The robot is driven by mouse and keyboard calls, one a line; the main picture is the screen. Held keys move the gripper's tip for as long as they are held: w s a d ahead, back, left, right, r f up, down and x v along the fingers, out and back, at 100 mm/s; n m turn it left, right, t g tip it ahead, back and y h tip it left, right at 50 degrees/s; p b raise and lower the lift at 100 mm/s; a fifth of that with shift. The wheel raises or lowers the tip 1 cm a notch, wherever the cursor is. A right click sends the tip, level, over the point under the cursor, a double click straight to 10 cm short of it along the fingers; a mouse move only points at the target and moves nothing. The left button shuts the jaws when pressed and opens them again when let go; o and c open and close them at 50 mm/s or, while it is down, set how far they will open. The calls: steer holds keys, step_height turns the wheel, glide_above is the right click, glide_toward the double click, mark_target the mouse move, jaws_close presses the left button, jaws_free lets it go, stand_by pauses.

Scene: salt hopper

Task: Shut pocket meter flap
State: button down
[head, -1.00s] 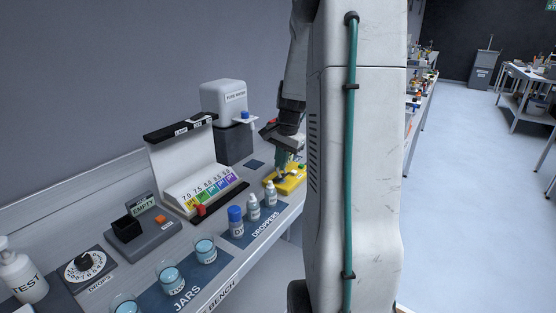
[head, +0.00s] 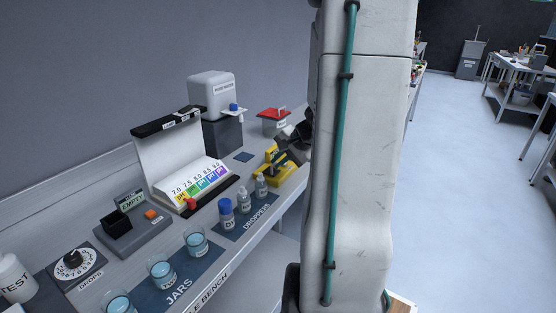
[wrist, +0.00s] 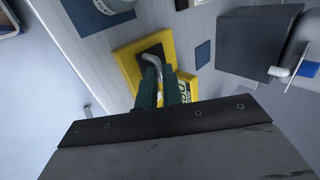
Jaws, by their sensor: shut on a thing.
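The yellow pocket meter (head: 287,177) sits on the bench past the dropper bottles. A yellow part (head: 271,153) stands up from it in the head view, apparently the flap, partly raised. In the wrist view the yellow meter (wrist: 128,62) has a dark panel and a pale bent handle (wrist: 151,61). My gripper (wrist: 162,78) reaches over the meter with its green fingers closed at this handle, seemingly part of the flap. The hold itself is partly hidden between the fingers. In the head view my wrist and arm partly cover the meter's right side.
Dropper bottles (head: 243,198) stand just in front of the meter. A red-lidded box (head: 273,120) and a pure water dispenser (head: 211,95) stand behind it. A colour chart stand (head: 165,150) is to the left. The floor at right is open.

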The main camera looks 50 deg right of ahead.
stand_by(0.3)
steer(key=c, duration=1.5)
jaws_free()
steer(key=shift+c, duration=0.2)
steer(key=v, duration=0.7)
steer(key=shift+s+r, duration=0.3)
